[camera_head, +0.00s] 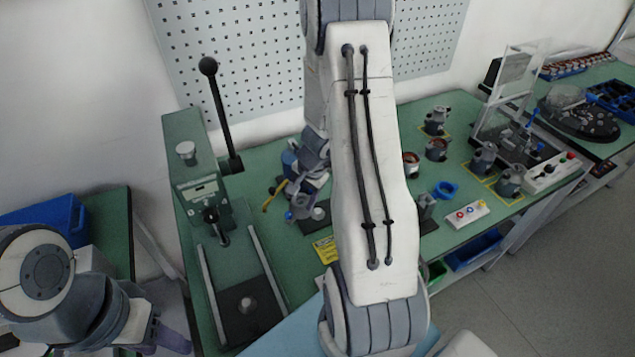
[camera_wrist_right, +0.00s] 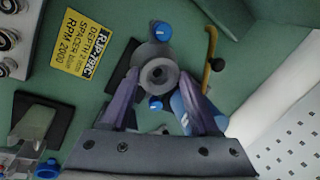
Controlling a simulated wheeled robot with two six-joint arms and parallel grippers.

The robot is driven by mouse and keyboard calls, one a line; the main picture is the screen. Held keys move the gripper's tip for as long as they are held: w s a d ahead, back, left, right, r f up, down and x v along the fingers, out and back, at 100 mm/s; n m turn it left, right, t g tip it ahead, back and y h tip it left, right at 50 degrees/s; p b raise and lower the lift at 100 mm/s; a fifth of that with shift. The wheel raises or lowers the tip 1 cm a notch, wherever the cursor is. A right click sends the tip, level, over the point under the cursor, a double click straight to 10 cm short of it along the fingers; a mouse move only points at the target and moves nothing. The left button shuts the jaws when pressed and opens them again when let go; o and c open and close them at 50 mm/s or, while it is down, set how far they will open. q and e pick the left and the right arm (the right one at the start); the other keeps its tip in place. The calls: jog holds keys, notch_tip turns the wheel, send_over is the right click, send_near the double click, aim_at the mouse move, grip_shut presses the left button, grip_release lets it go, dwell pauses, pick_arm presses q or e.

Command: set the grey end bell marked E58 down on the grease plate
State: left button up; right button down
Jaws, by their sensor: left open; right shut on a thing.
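The grey end bell (camera_wrist_right: 158,75) is a round part with a central hole and blue-capped lugs. My right gripper (camera_wrist_right: 158,108) is shut on it in the right wrist view. No E58 mark is readable. A dark flat plate (camera_wrist_right: 119,77) lies partly hidden behind the end bell; I cannot tell for sure that it is the grease plate, nor the gap between them. In the head view my right gripper (camera_head: 305,193) is low over the middle of the green bench, partly hidden by my arm. My left gripper (camera_head: 168,335) is open and empty at the lower left.
A press with a black lever (camera_head: 222,120) stands on the bench's left. A yellow label card (camera_wrist_right: 62,55) lies beside the dark plate. A yellow hooked rod (camera_wrist_right: 211,62) and a blue object (camera_wrist_right: 180,108) are close to my right fingers. Several motor parts stand at right.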

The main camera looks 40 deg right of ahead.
jog(key=d+r+m+h, duration=0.1)
jog(key=d+m, duration=0.5)
notch_tip(320, 180, down, 4)
jog(key=b, duration=0.5)
jog(key=shift+s+a+f, duration=0.1)
jog(key=shift+a+f, duration=0.05)
jog(key=shift+f, duration=0.1)
jog(key=shift+a, duration=0.1)
dwell(0.6)
jog(key=shift+s+b+x, duration=0.25)
jog(key=shift+b+x, duration=0.7)
jog(key=shift+x, duration=0.05)
jog(key=shift+f, duration=0.2)
jog(key=shift+f+b, duration=0.5)
